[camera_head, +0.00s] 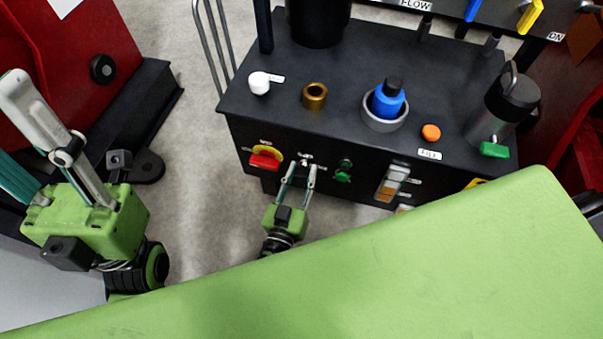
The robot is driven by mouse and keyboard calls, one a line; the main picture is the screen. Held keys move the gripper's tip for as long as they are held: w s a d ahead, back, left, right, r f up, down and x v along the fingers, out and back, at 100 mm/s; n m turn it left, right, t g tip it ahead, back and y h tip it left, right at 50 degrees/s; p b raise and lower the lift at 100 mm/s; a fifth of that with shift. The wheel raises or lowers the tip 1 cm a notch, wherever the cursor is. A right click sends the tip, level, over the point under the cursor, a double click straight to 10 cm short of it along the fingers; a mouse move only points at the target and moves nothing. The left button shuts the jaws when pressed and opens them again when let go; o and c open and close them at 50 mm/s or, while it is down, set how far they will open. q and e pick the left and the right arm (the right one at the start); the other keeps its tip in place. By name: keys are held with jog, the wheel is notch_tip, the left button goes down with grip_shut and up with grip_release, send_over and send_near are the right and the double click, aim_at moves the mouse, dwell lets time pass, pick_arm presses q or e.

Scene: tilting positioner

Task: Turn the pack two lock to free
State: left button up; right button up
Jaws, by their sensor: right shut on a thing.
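A small selector (305,157) sits on the black front panel of the positioner, between a red rotary switch (265,159) on a yellow plate and a green knob (343,170). It may be the pack two lock; its label is too small to read. My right gripper (301,168) is at the panel, its two slim fingers shut on this selector and partly hiding it. How far the selector is turned cannot be made out. My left gripper (27,132) is large at the left, away from the panel, with its fingers apart and nothing visible between them.
The black console top (340,60) carries a white knob (259,83), a brass ring (314,95), a blue bottle (388,97) in a grey cup, an orange button (431,132) and a dark canister (505,108). Red machinery (75,40) stands left. Grey floor (190,170) lies clear between.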

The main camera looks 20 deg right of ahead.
jog(key=n+b, duration=0.1)
jog(key=n, duration=0.3)
jog(key=shift+w+n, duration=0.1)
jog(key=shift+n, duration=0.2)
jog(key=n, duration=0.3)
jog(key=shift+n, duration=0.3)
jog(key=n, duration=0.4)
jog(key=shift+r, duration=0.1)
jog(key=shift+n+p, duration=0.4)
jog(key=shift+n, duration=1.7)
jog(key=o, duration=1.1)
jog(key=v, duration=1.2)
